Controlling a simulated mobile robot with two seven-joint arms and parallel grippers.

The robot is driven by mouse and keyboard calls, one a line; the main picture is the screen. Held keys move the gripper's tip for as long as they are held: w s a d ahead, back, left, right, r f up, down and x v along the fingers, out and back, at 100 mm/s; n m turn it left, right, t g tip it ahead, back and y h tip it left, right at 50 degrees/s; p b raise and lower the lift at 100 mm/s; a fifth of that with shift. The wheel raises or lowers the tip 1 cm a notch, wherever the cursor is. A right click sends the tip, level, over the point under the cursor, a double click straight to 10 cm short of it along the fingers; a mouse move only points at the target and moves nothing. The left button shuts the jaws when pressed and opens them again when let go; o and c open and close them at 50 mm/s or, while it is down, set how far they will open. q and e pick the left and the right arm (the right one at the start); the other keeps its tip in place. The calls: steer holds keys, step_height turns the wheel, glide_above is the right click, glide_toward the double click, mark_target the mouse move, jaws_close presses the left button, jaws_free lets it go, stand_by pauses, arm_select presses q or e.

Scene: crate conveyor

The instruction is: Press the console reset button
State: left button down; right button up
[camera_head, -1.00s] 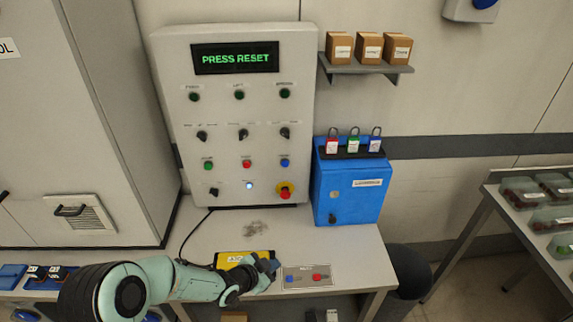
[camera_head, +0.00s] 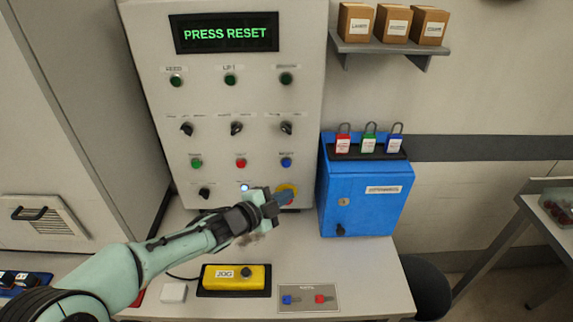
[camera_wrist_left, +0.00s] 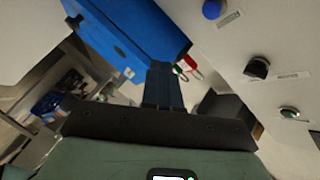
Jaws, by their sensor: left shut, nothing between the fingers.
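The console (camera_head: 262,110) is a pale upright panel whose green display (camera_head: 224,33) reads "PRESS RESET". A blue button (camera_head: 286,162) sits at the right end of the green-red-blue button row; its small label is hard to read. In the left wrist view the blue button (camera_wrist_left: 212,9) is at the top edge. My left gripper (camera_head: 281,200) is shut and empty, below the blue button in the head view and overlapping the red-and-yellow emergency stop (camera_head: 290,190). Its shut fingers (camera_wrist_left: 163,85) point up the wrist picture. Whether they touch the panel cannot be told.
A lit whitish button (camera_head: 245,187) is beside the gripper. Black selector knobs (camera_head: 286,128) are above. A blue box with padlocks (camera_head: 365,200) stands close right. A yellow jog pendant (camera_head: 235,279) and a small two-button plate (camera_head: 307,298) lie on the table.

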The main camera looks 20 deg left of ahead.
mark_target(286, 164)
arm_select(q)
steer(key=w+a+p, duration=0.2)
steer(key=w+p, duration=0.4)
steer(key=w, duration=0.2)
steer(key=shift+a, duration=0.2)
steer(key=shift+w, duration=0.1)
stand_by(1.7)
steer(key=shift+w+a+p, duration=0.1)
steer(key=shift+w+p, duration=0.35)
steer(key=shift+p, duration=0.1)
steer(key=shift+w+a+p, duration=0.15)
steer(key=shift+w+p, duration=0.2)
steer(key=shift+p, duration=0.05)
stand_by(0.6)
steer(key=shift+s, duration=0.1)
steer(key=shift+s+d+b, duration=0.25)
steer(key=shift+s+b, duration=0.5)
steer(key=shift+b, duration=0.05)
